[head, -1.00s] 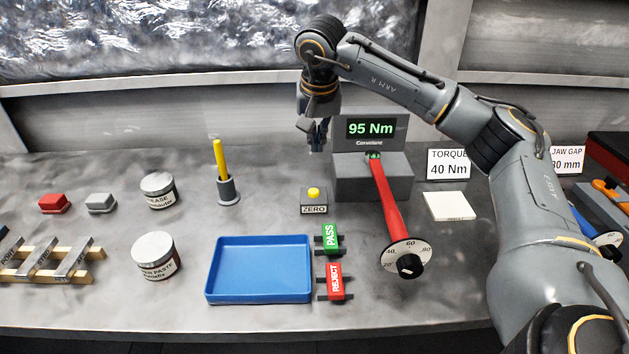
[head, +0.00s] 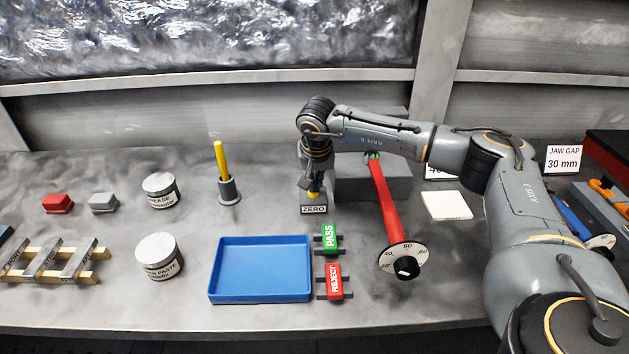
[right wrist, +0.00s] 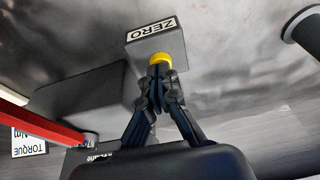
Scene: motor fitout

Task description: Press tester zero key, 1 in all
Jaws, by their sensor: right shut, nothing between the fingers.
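The zero key is a yellow button (right wrist: 160,58) on a small grey box labelled ZERO (head: 314,209). In the head view my right gripper (head: 313,188) comes down over the box and hides most of the button. In the right wrist view its closed fingertips (right wrist: 159,70) are at the yellow button, touching it or very nearly so; I cannot tell how far it is pressed. The gripper is shut with nothing in it. The grey tester (head: 345,185) stands just right of the key, its display hidden behind my right arm. My left gripper is not in view.
A red torque wrench (head: 385,200) extends from the tester toward the front. A blue tray (head: 260,298), a green PASS tag (head: 329,238) and a red REJECT tag (head: 334,280) lie in front of the key. A cup with a yellow marker (head: 228,190) stands to the left.

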